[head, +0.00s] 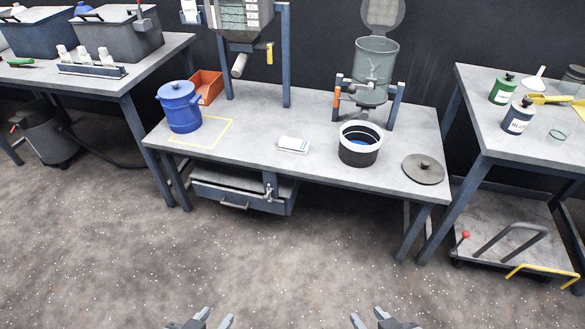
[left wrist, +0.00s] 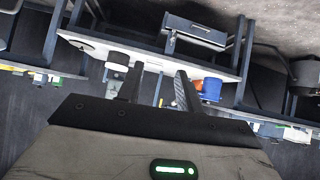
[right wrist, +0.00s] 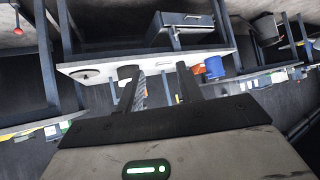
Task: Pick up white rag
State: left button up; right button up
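A small white folded piece (head: 293,145), which looks like the rag, lies flat on the middle of the grey workbench (head: 250,150). It has a bluish strip along its front edge. My left gripper (head: 216,317) is open and empty at the bottom of the head view, well short of the bench. My right gripper (head: 367,316) is also open and empty there, to the right of the left one. Neither gripper touches anything.
A blue lidded pot (head: 180,107) stands left of the white piece, and a black-and-white round container (head: 360,144) stands right of it. A flat round lid (head: 423,169) lies at the bench's right end. A drawer (head: 240,190) hangs below. The floor before the bench is clear.

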aim_at(286, 144)
jog(key=u, duration=0.7)
jog(key=i, duration=0.5)
jog(key=u, duration=0.5)
jog(key=i, duration=0.8)
jog(key=z, duration=0.5)
